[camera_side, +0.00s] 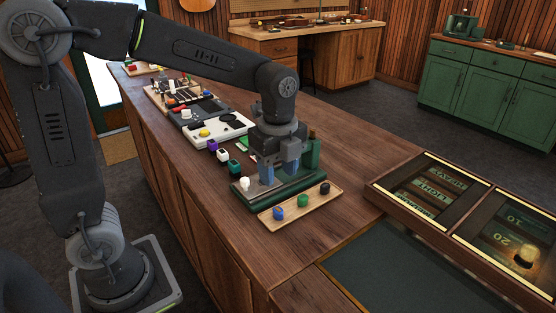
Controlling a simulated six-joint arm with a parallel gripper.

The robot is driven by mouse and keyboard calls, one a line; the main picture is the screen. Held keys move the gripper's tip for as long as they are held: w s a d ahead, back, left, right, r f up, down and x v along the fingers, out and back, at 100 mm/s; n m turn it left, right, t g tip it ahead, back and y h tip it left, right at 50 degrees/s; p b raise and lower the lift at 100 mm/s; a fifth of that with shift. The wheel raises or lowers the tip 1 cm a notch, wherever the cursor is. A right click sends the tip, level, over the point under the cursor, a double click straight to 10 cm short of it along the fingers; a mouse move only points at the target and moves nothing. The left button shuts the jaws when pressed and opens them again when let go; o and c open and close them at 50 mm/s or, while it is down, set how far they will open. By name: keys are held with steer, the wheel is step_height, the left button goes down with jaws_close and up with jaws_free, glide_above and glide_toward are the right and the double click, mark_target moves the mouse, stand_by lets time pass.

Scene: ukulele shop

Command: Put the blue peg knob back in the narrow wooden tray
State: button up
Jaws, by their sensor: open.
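The narrow wooden tray (291,211) lies on the counter in front of a dark green stand. The blue peg knob (278,213) sits at the tray's left end. A green knob (303,201) and a black knob (325,188) sit farther right in the tray. My gripper (281,178) points down over the green stand, behind the tray, its fingers apart. I see nothing between the fingers. My gripper is apart from the blue knob.
The green stand (285,195) has a white knob (245,183) at its left end and an upright green part (311,156) behind my gripper. An open case (433,195) stands right; bare counter lies between.

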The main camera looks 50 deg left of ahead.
steer(key=s+a+r+n+t, duration=0.1)
steer(key=s+r+n+t, duration=0.1)
steer(key=s+n, duration=0.4)
steer(key=s+r+n+t, duration=0.2)
steer(key=s+n, duration=0.5)
steer(key=n, duration=0.5)
steer(key=shift+a+t, duration=0.35)
steer(key=shift+t, duration=0.45)
